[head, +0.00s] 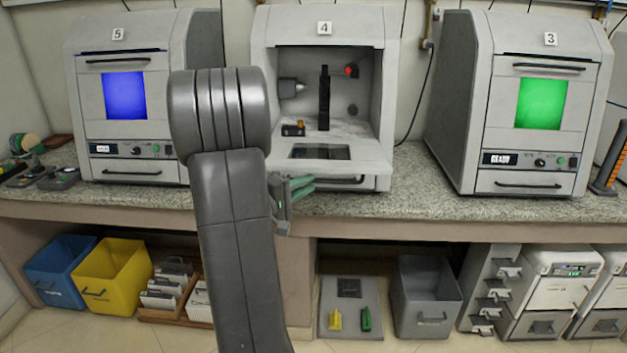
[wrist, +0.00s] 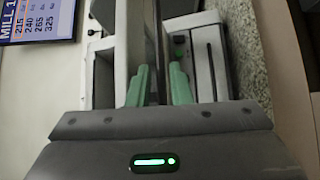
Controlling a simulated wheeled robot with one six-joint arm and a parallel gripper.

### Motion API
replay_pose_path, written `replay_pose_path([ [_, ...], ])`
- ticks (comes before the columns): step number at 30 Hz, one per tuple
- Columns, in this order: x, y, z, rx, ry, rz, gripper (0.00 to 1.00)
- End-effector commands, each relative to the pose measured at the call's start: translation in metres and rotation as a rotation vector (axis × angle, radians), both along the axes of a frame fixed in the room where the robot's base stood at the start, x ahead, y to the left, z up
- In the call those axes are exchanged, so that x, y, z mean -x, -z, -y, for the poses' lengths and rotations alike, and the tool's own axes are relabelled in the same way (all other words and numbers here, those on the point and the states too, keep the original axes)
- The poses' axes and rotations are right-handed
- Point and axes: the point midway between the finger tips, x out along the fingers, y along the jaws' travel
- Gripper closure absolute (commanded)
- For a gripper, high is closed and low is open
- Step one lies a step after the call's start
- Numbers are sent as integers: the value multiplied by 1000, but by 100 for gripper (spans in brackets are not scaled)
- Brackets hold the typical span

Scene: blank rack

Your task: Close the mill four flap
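Mill four (head: 325,28) stands in the middle of the bench in the head view, marked with a 4. Its flap (head: 290,158) is lowered and lies about level in front of the open chamber, with a dark window in it. My gripper (head: 300,187) is at the flap's front left edge. In the wrist view its green fingers (wrist: 158,85) are apart. A thin dark edge (wrist: 157,40), seemingly the flap or its handle, runs between them; I cannot tell if they touch it. The flap's handle is not clearly seen in the head view.
Inside the chamber are a dark upright part (head: 324,98) and a small dark block with orange (head: 293,129). Mill five (head: 180,60) and mill three (head: 470,60) flank it with flaps shut. A drawer handle (head: 345,181) sits below the flap. Bins and trays lie under the bench.

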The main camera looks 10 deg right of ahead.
Motion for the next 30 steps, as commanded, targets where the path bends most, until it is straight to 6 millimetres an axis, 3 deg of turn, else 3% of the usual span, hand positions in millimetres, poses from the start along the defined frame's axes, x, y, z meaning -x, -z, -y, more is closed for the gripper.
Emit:
replay_pose_path([
  [6,-12,-1,23,-1,2,0,81],
  [18,-16,-2,28,0,-1,1,81],
  [22,-16,-1,28,0,-1,0,100],
  [30,-15,-3,28,-1,0,-2,100],
])
